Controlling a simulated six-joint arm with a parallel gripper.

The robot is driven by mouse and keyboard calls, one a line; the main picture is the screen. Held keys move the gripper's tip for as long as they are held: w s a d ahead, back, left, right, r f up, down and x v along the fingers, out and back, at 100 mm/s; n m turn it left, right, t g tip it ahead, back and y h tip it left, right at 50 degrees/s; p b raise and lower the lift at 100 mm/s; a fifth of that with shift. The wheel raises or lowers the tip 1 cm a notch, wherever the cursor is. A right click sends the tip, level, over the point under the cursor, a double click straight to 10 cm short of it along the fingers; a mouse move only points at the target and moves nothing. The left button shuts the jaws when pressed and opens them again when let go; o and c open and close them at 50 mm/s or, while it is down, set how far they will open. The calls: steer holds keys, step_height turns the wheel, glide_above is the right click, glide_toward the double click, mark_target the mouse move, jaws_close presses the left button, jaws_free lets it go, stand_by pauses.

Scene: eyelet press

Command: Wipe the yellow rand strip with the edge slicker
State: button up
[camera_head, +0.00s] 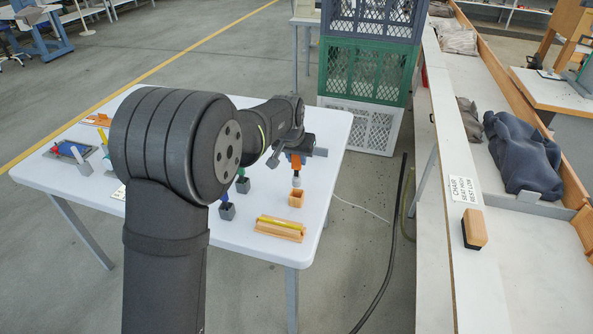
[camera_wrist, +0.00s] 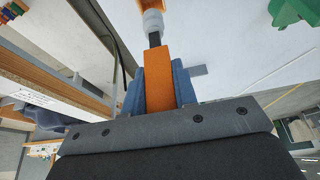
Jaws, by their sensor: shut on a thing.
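My gripper (camera_head: 297,155) is shut on the orange handle of a tool (camera_wrist: 158,78), which I take to be the edge slicker. The wrist view shows the handle between blue-grey fingers, then a dark shaft and a pale rounded head. In the head view the tool points down, its pale head (camera_head: 297,181) just over a small orange holder (camera_head: 296,199). I cannot tell whether the tip is clear of the holder. The yellow rand strip (camera_head: 281,222) lies along a wooden block (camera_head: 278,231) near the table's front edge, nearer the camera than the tool.
The white table (camera_head: 256,248) also carries a blue-handled tool (camera_head: 225,199) and a green-handled tool (camera_head: 241,173) in dark holders, left of the strip. A blue and red item (camera_head: 70,150) is at far left. Stacked crates (camera_head: 362,125) stand behind; a bench (camera_head: 445,240) is at right.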

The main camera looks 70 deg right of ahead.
mark_target(293, 159)
steer(key=a+r, duration=0.2)
steer(key=r, duration=0.1)
steer(key=shift+w, duration=0.4)
steer(key=w+a, duration=0.3)
steer(key=a, duration=0.7)
steer(key=shift+s+f, duration=2.25)
steer(key=shift+f, duration=1.3)
steer(key=w+r, duration=0.4)
steer(key=r, duration=0.4)
steer(key=shift+w, duration=0.2)
